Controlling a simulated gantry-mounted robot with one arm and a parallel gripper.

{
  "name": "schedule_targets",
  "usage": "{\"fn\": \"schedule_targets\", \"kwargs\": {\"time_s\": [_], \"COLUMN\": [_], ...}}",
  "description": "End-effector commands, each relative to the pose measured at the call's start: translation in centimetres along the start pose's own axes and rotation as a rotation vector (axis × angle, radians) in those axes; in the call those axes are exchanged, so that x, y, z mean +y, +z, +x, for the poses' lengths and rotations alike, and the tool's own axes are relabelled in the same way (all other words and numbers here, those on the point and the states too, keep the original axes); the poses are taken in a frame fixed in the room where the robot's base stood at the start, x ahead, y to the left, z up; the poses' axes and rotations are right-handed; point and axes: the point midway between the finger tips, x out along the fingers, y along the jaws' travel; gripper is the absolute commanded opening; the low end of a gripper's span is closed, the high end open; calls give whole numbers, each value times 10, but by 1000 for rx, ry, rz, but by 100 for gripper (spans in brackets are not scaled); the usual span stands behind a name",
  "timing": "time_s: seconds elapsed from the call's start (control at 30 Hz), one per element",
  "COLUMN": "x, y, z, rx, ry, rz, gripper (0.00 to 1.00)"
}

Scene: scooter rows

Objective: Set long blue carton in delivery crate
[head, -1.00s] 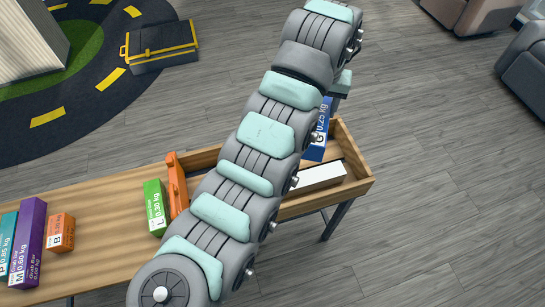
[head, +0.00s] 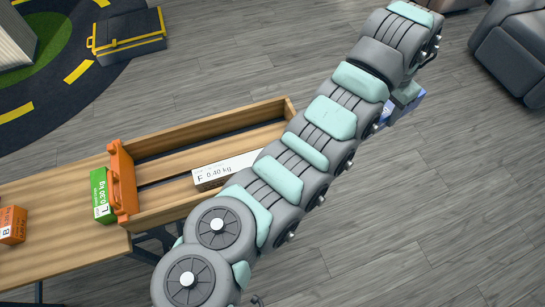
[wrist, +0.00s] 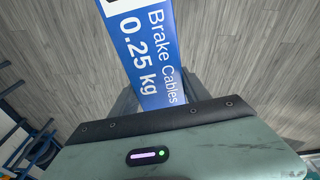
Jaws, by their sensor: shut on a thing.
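The long blue carton (wrist: 148,55) fills the top middle of the wrist view, labelled "Brake Cables 0.25 kg". My gripper (wrist: 157,92) is shut on it, with a grey finger on each side. In the head view only part of the blue carton (head: 411,106) shows at the arm's far end, above the grey floor and right of the wooden tray. No container that I can surely call the delivery crate is in view.
The open wooden tray (head: 205,131) holds a white carton (head: 222,170) marked F 0.40 kg, partly behind my arm. An orange divider (head: 121,178) closes its left end, beside a green carton (head: 102,195) and an orange box (head: 12,224). A dark armchair (head: 518,60) stands far right.

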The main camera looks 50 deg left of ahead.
Motion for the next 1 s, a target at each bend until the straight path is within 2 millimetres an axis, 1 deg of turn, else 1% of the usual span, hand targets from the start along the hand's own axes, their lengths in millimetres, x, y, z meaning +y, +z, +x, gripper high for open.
{"fn": "schedule_targets", "kwargs": {"time_s": [0.03,0.07,0.1,0.17,0.2,0.27,0.3,0.37,0.4,0.47,0.5,0.6,0.7,0.8,0.87,0.97,1.0], "x": [-33,-52,-75,-109,-130,-161,-181,-209,-227,-251,-265,-293,-312,-321,-325,-328,-328], "y": [14,22,34,55,70,94,112,139,158,186,205,247,279,298,306,313,315], "z": [9,11,15,21,25,31,35,40,43,47,49,53,56,56,59,72,81], "rx": [3,4,5,3,2,1,0,0,0,0,1,1,1,2,2,3,3], "ry": [2,2,3,6,8,12,14,17,19,21,23,27,29,31,31,32,32], "rz": [2,11,24,42,55,73,85,105,117,135,148,176,199,214,219,224,224], "gripper": [1,1,1,1,1,1,1,1,1,1,1,1,1,1,1,1,1]}}
